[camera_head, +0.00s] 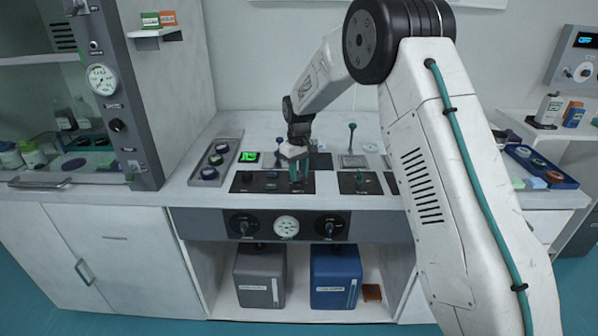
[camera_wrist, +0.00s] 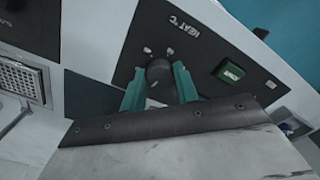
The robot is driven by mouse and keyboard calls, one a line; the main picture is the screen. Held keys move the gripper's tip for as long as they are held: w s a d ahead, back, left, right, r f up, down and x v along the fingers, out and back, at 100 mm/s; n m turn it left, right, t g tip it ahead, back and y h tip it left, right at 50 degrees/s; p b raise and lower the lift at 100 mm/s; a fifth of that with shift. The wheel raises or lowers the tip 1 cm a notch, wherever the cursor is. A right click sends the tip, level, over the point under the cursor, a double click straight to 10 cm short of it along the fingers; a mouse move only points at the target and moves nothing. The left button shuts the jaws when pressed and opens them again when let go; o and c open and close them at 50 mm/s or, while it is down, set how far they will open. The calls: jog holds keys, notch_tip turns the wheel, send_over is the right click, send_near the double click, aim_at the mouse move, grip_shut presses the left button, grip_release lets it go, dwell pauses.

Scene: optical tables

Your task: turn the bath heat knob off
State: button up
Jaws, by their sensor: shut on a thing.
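The bath heat knob (camera_wrist: 158,72) is a dark round knob on a black panel (camera_wrist: 205,60) marked "HEAT °C" in the wrist view. My gripper (camera_wrist: 160,80) has its two teal fingers on either side of the knob, shut on it. In the head view my gripper (camera_head: 299,174) reaches down onto the black panel (camera_head: 250,182) on the bench top, and its fingers hide the knob there. Small light marks surround the knob. I cannot tell which setting its pointer shows.
A green rocker switch (camera_wrist: 229,71) sits beside the knob. A metal grille (camera_wrist: 20,80) lies on the left in the wrist view. A grey tray (camera_head: 215,160) with round items stands left of the panel. A lever (camera_head: 352,140) stands upright to the right, near my arm.

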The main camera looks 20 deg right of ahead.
aim_at(299, 174)
jog(key=shift+w+n, duration=0.1)
jog(key=shift+n, duration=1.4)
jog(key=o, duration=1)
jog(key=shift+c, duration=0.2)
notch_tip(299, 174, up, 8)
jog(key=shift+f, duration=0.1)
